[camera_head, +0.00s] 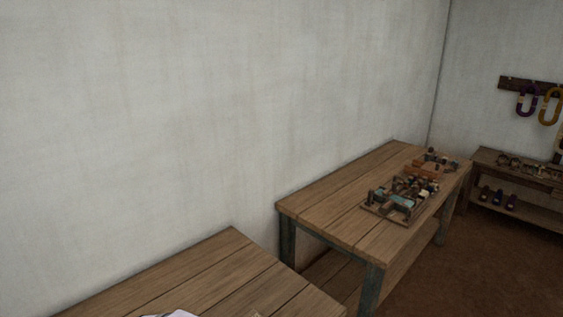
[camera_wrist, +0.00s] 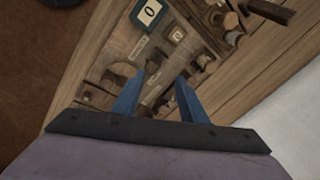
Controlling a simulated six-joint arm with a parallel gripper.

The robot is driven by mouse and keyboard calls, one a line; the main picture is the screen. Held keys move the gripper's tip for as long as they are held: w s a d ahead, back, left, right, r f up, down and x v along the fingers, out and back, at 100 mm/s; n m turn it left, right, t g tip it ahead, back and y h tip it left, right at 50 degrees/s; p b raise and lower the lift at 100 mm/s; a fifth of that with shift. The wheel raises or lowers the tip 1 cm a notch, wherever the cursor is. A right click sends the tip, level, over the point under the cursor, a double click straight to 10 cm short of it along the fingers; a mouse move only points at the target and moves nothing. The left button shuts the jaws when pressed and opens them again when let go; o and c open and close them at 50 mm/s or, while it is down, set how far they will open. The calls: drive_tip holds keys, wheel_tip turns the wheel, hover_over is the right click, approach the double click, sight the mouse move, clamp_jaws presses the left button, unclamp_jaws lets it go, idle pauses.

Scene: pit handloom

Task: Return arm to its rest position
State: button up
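My gripper (camera_wrist: 160,98) shows in the wrist view as two blue fingers set well apart, with no thing visible between them. It is open and points toward a wooden tray (camera_wrist: 120,55) of small parts on a plank table (camera_wrist: 262,62). I cannot tell its exact height above the tray. My arm and gripper do not clearly show in the head view.
In the head view, a wooden table (camera_head: 335,205) holds trays of small items (camera_head: 400,195) against the wall. A nearer table (camera_head: 215,275) has a pale object (camera_head: 180,314) at the frame's bottom. A shelf (camera_head: 520,170) stands right, below hanging loops (camera_head: 549,106). Brown floor (camera_head: 475,265) is clear.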

drive_tip(key=w+d+r+n+h, duration=0.1)
drive_tip(key=w+d+r, duration=0.2)
drive_tip(key=d, duration=1)
drive_tip(key=w+d+r+h, duration=0.1)
drive_tip(key=w+d+r, duration=0.15)
drive_tip(key=d, duration=1.05)
drive_tip(key=s+d+n+g, duration=0.1)
drive_tip(key=s+d, duration=0.6)
drive_tip(key=d, duration=0.3)
drive_tip(key=s+d+r+g, duration=0.1)
drive_tip(key=s+d, duration=0.7)
drive_tip(key=d, duration=0.2)
drive_tip(key=shift+r+n+b, duration=0.25)
drive_tip(key=shift+n+b, duration=0.1)
drive_tip(key=shift+n, duration=0.05)
